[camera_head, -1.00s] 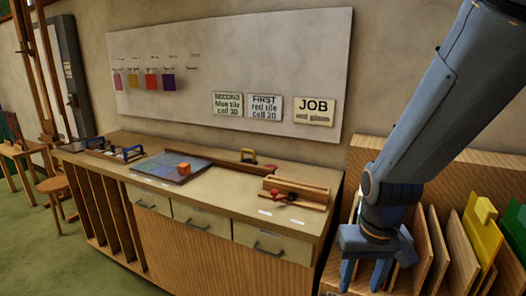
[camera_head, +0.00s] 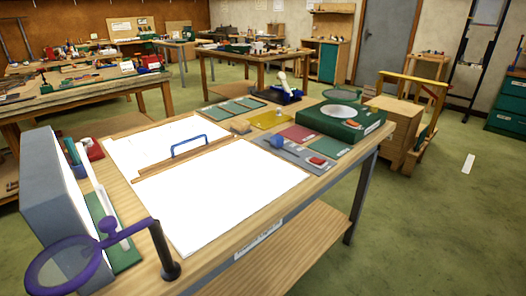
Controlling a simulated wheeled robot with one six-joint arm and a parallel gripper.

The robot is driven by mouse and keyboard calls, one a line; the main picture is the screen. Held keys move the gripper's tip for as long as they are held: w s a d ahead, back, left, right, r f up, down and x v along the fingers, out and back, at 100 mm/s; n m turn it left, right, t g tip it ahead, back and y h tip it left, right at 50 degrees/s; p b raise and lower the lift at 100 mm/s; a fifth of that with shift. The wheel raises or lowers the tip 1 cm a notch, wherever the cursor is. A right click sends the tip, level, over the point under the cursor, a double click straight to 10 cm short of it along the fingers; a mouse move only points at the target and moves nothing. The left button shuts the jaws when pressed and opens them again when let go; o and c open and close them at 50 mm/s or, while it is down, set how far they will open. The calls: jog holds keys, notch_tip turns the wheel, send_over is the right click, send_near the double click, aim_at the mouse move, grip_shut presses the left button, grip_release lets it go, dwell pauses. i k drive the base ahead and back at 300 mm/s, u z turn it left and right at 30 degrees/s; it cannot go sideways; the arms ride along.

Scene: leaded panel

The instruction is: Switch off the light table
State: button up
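The light table (camera_head: 225,202) is a wooden-framed bench top with bright white glowing panels. A wooden bar (camera_head: 190,158) with a blue handle (camera_head: 188,143) lies across the white surface. At the right end of the bench a grey plate (camera_head: 296,152) carries a blue knob (camera_head: 277,142) and a small red piece (camera_head: 318,161). I cannot tell whether either is the switch. My gripper is not in view now.
A purple-rimmed magnifier (camera_head: 68,268) on a dark post and a tall grey box (camera_head: 62,190) stand at the near left. A green box (camera_head: 340,118) and coloured sheets lie at the right end. Green floor is open at the right.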

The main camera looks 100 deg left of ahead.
aim_at(315, 160)
jog(key=u, duration=3.3)
jog(key=i, duration=1)
jog(key=z, duration=0.4)
